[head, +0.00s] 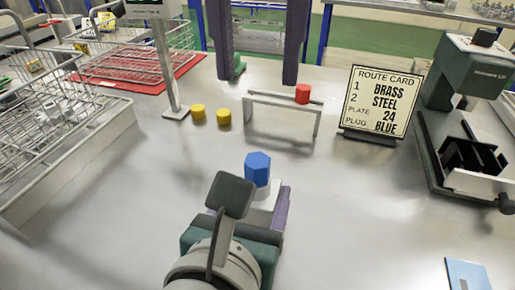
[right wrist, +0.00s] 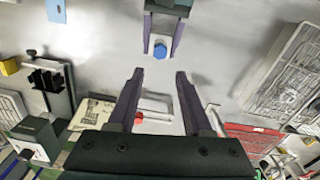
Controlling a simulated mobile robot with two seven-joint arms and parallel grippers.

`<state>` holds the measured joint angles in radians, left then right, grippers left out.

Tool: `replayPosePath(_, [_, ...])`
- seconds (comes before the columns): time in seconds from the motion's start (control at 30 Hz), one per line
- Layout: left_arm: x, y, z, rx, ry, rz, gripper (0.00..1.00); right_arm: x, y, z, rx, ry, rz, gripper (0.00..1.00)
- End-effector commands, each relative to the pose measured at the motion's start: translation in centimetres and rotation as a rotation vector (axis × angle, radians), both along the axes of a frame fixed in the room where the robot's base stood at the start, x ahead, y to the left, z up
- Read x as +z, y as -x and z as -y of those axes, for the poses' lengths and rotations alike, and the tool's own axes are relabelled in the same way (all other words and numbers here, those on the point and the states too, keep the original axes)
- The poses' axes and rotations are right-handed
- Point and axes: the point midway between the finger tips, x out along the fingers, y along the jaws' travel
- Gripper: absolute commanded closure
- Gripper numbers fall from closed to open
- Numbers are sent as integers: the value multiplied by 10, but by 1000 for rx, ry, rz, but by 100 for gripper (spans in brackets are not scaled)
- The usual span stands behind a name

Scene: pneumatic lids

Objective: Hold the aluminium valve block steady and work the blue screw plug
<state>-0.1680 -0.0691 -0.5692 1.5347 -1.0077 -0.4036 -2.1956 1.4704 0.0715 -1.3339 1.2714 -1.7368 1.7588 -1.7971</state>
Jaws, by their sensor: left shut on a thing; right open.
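The blue hexagonal screw plug (head: 257,168) stands upright on the pale aluminium valve block (head: 264,193), of which only a small part shows. My left gripper (head: 259,207) is shut on the block; one purple finger shows at its right side and my wrist hides the rest. The plug (right wrist: 160,50) and block (right wrist: 161,38) also show in the right wrist view, between the left fingers. My right gripper (head: 259,80) is open and empty at the back of the table, apart from the plug. Its spread fingers (right wrist: 158,74) also show in the right wrist view.
A low white stand (head: 281,103) with a red cap (head: 303,94) stands behind the plug, two yellow caps (head: 198,112) left of it. A route card (head: 379,102) reads brass, steel, plate 24, plug blue. Wire baskets (head: 62,110) stand left, a green machine (head: 465,75) right.

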Motion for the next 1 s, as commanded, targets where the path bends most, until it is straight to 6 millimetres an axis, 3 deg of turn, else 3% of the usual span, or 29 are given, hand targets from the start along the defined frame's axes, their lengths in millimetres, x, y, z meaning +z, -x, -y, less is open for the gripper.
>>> replayPosePath(0.03, [0, 0, 0, 0, 0, 0, 64, 0, 0, 0, 0, 0, 0, 50])
replayPosePath(0.37, [0, 0, 0, 0, 0, 0, 100, 0, 0, 0, 0, 0, 0, 50])
replayPosePath(0.57, [0, 0, 0, 0, 0, 0, 100, 0, 0, 0, 0, 0, 0, 50])
replayPosePath(0.73, [0, 0, 0, 0, 0, 0, 100, -3, 1, 1, 28, 2, 16, 35])
replayPosePath(1.0, [0, 0, 0, 0, 0, 0, 100, -22, 14, 8, 277, 3, 160, 35])
